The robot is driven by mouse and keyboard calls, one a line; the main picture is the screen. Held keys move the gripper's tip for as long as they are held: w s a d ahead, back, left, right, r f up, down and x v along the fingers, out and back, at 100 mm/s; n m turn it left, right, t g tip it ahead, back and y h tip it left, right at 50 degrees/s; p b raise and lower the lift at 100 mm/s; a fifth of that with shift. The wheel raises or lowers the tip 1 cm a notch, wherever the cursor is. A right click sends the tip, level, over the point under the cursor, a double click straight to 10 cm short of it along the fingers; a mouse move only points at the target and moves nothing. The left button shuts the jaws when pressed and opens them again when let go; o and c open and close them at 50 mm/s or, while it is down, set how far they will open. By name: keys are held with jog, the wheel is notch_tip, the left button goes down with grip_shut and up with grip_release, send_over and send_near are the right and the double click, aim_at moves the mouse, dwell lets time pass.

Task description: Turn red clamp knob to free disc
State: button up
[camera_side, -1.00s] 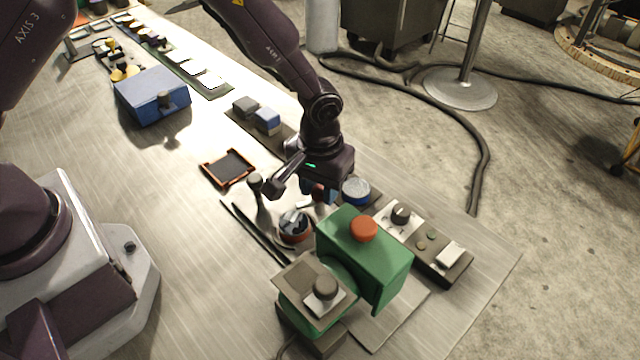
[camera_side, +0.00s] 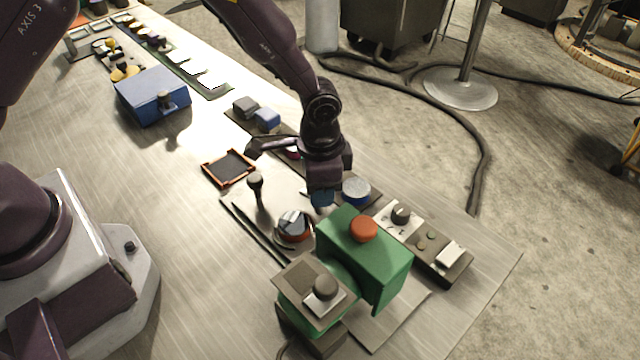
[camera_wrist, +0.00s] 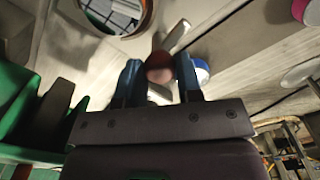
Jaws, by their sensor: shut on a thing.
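The red clamp knob (camera_wrist: 158,66) shows in the wrist view as a small dull-red ball between my two blue fingertips. My gripper (camera_wrist: 159,75) is shut on it. A grey bar (camera_wrist: 177,36) shows just beyond the knob. In the side view my gripper (camera_side: 322,198) points down at the table, and its fingers hide the knob. The disc (camera_side: 293,222) sits in a red-rimmed round holder, left of and nearer the camera than my gripper. Part of it shows at the top of the wrist view (camera_wrist: 116,12).
A green machine with a red button (camera_side: 364,229) stands close in front of my gripper. A blue-sided round tin (camera_side: 356,190) is close on the right. A dark-knobbed post (camera_side: 256,184) and an orange-framed tray (camera_side: 229,168) are left. Bare table lies further left.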

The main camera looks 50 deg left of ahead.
jog(key=shift+m, duration=1.1)
jog(key=shift+r, duration=0.1)
jog(key=o, duration=0.9)
jog(key=shift+o, duration=0.2)
notch_tip(320, 180, up, 13)
